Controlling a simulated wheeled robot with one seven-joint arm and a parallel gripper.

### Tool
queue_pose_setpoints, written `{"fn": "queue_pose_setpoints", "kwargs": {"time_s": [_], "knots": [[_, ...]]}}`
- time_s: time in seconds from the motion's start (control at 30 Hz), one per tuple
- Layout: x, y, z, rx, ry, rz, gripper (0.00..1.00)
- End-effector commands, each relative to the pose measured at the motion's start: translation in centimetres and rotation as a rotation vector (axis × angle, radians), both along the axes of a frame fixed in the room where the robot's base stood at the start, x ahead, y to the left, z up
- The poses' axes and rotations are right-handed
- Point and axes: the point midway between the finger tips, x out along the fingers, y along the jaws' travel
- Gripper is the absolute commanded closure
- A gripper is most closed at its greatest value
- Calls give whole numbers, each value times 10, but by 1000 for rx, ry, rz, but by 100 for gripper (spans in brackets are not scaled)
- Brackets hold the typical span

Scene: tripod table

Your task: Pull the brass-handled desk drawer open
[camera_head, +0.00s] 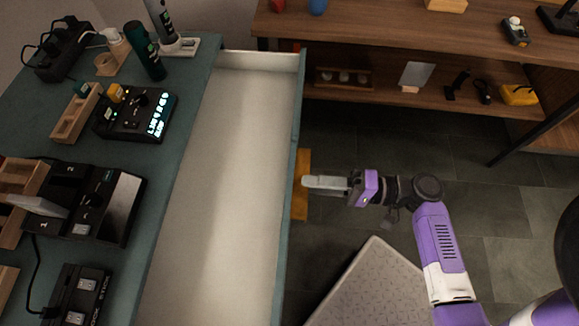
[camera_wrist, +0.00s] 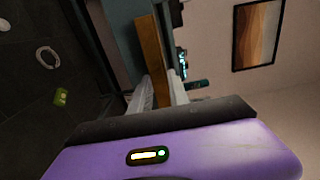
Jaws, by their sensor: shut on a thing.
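The desk drawer (camera_head: 230,160) stands pulled well out from the teal desk (camera_head: 190,110), its pale inside bare where it shows. Its teal front (camera_head: 286,230) faces right. The brass handle (camera_head: 301,195) is an upright-looking golden bar on that front. My gripper (camera_head: 308,183) reaches it from the right and is shut on the handle. In the wrist view the handle (camera_wrist: 151,55) runs down between the two pale fingers of my gripper (camera_wrist: 160,95). The exact contact is partly hidden by the fingers and the wrist.
The desk top holds a black device with lit keys (camera_head: 135,115), a dark green bottle (camera_head: 145,50) and other electronics. A wooden shelf unit (camera_head: 400,40) stands at the back right. A speckled light panel (camera_head: 372,290) lies below my arm. Dark tiled floor shows between.

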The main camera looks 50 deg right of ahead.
Motion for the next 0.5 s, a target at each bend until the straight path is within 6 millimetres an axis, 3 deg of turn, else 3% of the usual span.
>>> {"fn": "queue_pose_setpoints", "kwargs": {"time_s": [0.2, 0.5], "knots": [[-27, -17, -7, -3, 15, -3, 100], [-35, -22, -7, -2, 13, -1, 100]]}}
